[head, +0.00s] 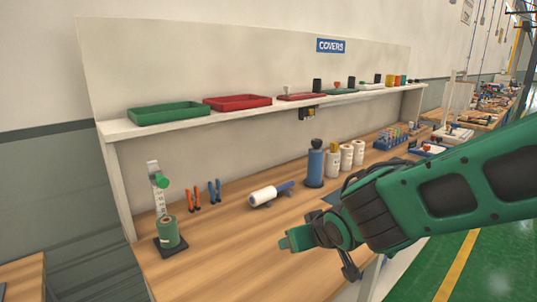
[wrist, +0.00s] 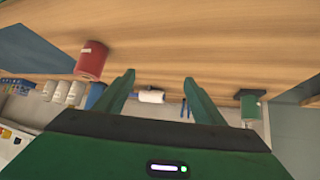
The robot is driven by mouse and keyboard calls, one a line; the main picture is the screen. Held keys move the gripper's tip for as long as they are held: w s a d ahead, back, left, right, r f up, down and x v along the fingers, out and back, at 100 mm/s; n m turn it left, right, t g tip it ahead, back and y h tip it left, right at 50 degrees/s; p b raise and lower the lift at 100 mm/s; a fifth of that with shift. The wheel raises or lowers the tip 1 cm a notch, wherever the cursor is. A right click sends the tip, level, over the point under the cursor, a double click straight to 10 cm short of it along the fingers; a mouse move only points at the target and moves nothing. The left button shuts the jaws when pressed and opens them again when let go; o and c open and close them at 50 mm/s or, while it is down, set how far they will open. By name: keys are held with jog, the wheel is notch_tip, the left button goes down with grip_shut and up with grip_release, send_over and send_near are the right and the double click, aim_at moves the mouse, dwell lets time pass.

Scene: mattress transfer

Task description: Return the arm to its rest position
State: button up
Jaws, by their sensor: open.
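My arm (head: 440,200) is green and black and reaches in from the right in the head view. My gripper (head: 290,240) is over the front part of the wooden workbench (head: 215,262). In the wrist view my gripper (wrist: 158,90) has its two green fingers spread apart, with nothing held between them. A white roll (wrist: 151,96) shows between and beyond the fingers, apart from them. A red cylinder (wrist: 91,60) stands left of the fingers in the wrist view; my arm may hide it in the head view.
Above runs a shelf (head: 200,123) with green (head: 168,113) and red (head: 237,102) trays. The bench's front left is clear.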

jog(key=s+d+m+g+h, duration=0.2)
jog(key=s+d, duration=0.1)
jog(key=d, duration=0.8)
jog(key=s+d+m+g+h, duration=0.1)
jog(key=s+d+m+g, duration=0.15)
jog(key=d, duration=0.85)
jog(key=s+d+m+g, duration=0.2)
jog(key=s+d, duration=0.3)
jog(key=s, duration=0.5)
jog(key=s+d+m+g, duration=0.2)
jog(key=s+d+m, duration=0.2)
jog(key=s, duration=0.7)
jog(key=shift+s+d+y, duration=0.15)
jog(key=shift+d+y, duration=0.25)
jog(key=shift+d, duration=0.4)
jog(key=shift+w+f, duration=0.2)
jog(key=shift+w, duration=0.45)
